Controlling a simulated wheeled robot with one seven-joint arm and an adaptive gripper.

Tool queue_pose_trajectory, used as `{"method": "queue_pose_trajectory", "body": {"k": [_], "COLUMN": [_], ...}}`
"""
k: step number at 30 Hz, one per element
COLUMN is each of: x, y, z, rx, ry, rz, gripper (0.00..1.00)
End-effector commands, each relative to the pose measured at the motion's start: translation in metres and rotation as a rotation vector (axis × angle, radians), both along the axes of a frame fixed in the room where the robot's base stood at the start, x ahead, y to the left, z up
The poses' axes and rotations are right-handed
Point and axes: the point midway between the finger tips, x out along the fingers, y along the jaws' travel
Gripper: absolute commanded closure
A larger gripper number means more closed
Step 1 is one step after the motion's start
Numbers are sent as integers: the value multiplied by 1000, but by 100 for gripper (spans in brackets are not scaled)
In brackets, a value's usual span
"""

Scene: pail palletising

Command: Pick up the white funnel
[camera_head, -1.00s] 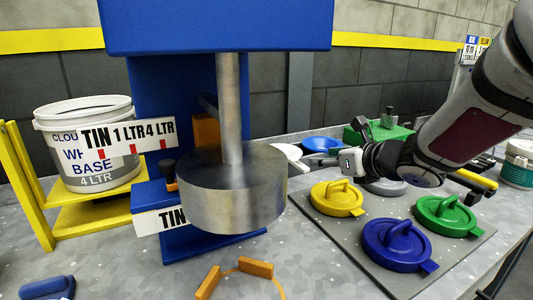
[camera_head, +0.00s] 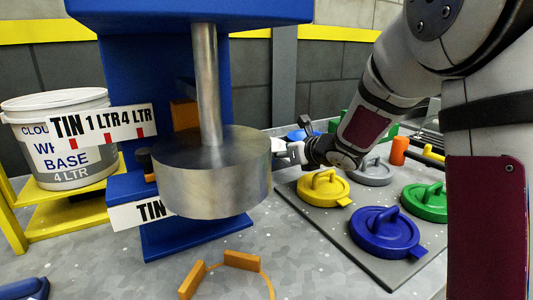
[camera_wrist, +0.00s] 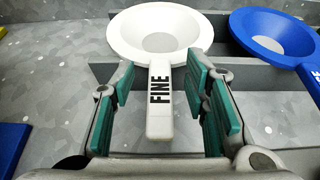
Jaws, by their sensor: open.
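The white funnel (camera_wrist: 161,32) shows in the wrist view, with a wide round bowl at the top and a flat handle marked FINE pointing toward me. My gripper (camera_wrist: 165,98) is open, with its green-padded fingers on either side of the handle and a gap to it on both sides. In the head view only a small pale part of the funnel (camera_head: 278,145) shows beyond the press cylinder. My gripper (camera_head: 291,152) reaches toward it there, with the fingertips small and partly unclear.
A blue funnel (camera_wrist: 273,36) sits close at the right. A grey board (camera_head: 340,237) holds yellow (camera_head: 323,188), blue (camera_head: 385,231), green (camera_head: 427,200) and grey lids. The press with a metal cylinder (camera_head: 210,172) stands left of my gripper. A white pail (camera_head: 62,135) is at far left.

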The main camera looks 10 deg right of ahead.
Motion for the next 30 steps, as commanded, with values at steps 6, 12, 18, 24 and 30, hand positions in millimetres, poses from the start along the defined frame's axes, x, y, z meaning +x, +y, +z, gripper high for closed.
{"method": "queue_pose_trajectory", "body": {"k": [6, 12, 18, 24, 30], "x": [11, 11, 10, 10, 10], "y": [4, 4, 3, 3, 3], "z": [-4, -4, -4, -3, 8], "rx": [0, 1, 1, 0, -1], "ry": [-1, -1, -1, -1, -3], "rz": [0, 0, 0, 0, 1], "gripper": [58, 67, 100, 100, 100]}}
